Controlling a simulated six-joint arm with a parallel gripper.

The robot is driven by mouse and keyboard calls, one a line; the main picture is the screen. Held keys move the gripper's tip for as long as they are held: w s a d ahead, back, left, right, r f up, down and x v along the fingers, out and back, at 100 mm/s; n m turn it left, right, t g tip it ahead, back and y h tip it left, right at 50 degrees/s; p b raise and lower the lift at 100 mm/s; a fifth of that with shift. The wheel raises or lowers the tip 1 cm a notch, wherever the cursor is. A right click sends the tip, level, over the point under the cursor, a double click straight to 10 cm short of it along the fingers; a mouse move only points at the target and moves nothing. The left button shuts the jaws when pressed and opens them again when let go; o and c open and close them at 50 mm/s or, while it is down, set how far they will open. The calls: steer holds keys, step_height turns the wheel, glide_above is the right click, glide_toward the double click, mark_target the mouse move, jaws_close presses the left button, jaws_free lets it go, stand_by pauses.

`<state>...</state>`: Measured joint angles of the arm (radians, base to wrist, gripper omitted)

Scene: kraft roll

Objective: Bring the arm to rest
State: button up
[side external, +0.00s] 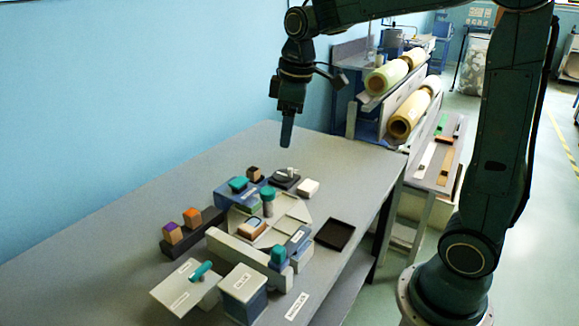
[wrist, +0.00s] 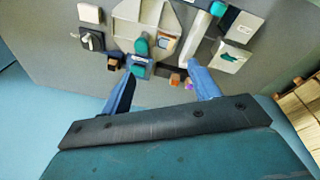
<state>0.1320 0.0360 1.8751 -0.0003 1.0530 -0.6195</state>
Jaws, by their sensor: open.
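My gripper (side external: 287,138) hangs above the far part of the grey table (side external: 130,215), pointing down and clear of everything below it. In the wrist view my gripper (wrist: 164,80) shows two blue fingers spread apart with nothing between them. Beyond the fingers lie a pale board (wrist: 150,20) with teal-topped parts and a blue block (wrist: 139,66). My arm rises from its base at the right of the side view and bends over the table.
On the table are a dark block with orange- and purple-topped cubes (side external: 192,217), a black tray (side external: 334,234), a white-lidded box (side external: 243,291) and a flat plate with a teal handle (side external: 187,287). The table's left side is bare.

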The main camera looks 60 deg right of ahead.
steer(key=s+a+m+t, duration=0.1)
steer(key=s+a+m, duration=0.1)
steer(key=s, duration=0.8)
steer(key=s+a+m+t, duration=0.2)
steer(key=s+a+m, duration=0.1)
steer(key=s, duration=0.7)
steer(key=shift+f+m+t, duration=0.3)
steer(key=shift+f, duration=0.05)
steer(key=w+d+r+m+g, duration=0.1)
steer(key=w+d+m, duration=0.1)
steer(key=w, duration=0.6)
steer(key=w+d+r+m+g, duration=0.1)
steer(key=w+m+g, duration=0.1)
steer(key=w, duration=0.5)
steer(key=w+d+f+m+g, duration=0.1)
steer(key=w+d+f+m, duration=0.1)
steer(key=w+f, duration=0.3)
steer(key=w+d+f+m+g, duration=0.1)
steer(key=w+d+f+m, duration=0.2)
steer(key=w, duration=0.7)
steer(key=shift+d+f+g, duration=0.3)
steer(key=shift+d+f, duration=0.55)
steer(key=shift+d, duration=0.15)
steer(key=shift+f, duration=0.15)
